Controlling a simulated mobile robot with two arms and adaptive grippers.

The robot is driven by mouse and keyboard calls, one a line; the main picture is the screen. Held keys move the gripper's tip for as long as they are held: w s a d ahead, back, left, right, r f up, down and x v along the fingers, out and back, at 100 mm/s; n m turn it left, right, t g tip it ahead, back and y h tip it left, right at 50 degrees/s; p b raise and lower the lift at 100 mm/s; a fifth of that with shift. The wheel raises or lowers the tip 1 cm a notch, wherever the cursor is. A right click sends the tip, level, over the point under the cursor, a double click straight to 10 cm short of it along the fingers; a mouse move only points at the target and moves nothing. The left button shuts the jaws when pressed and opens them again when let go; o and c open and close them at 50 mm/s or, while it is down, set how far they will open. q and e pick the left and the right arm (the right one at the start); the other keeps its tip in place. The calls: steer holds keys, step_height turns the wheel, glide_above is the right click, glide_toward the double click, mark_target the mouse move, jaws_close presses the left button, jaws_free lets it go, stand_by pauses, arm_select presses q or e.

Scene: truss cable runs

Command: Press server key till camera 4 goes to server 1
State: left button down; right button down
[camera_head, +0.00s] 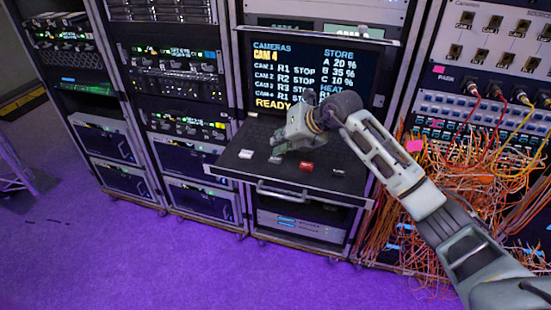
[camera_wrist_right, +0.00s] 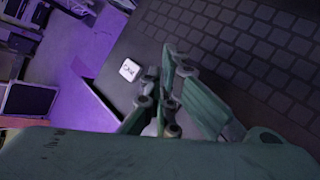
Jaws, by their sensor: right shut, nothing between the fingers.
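The screen (camera_head: 312,75) in the middle rack shows yellow "CAM 4", a list of cameras with R1, R2, R3 and STOP, and "READY" at the bottom. Its CAM 4 row seems to read R1 STOP, partly behind my arm. On the pulled-out drawer (camera_head: 225,166) below sit a white key (camera_head: 246,154), a grey key (camera_head: 275,160), a red key (camera_head: 307,166) and a small key (camera_head: 338,172) at the right. My right gripper (camera_head: 284,142) is shut and empty above the drawer, near the grey key. The right wrist view shows its fingers (camera_wrist_right: 162,108) beside a white key (camera_wrist_right: 130,70), apparently lettered CAM.
A keyboard (camera_wrist_right: 245,45) lies beyond the fingers in the right wrist view. The drawer has a front handle (camera_head: 310,194). A patch rack (camera_head: 490,80) with tangled orange cables (camera_head: 470,185) stands on the right, close to my right arm. The purple floor in front is clear.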

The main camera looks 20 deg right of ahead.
mark_target(279, 157)
step_height(279, 157, up, 5)
steer(key=p, duration=0.3)
stand_by(1.9)
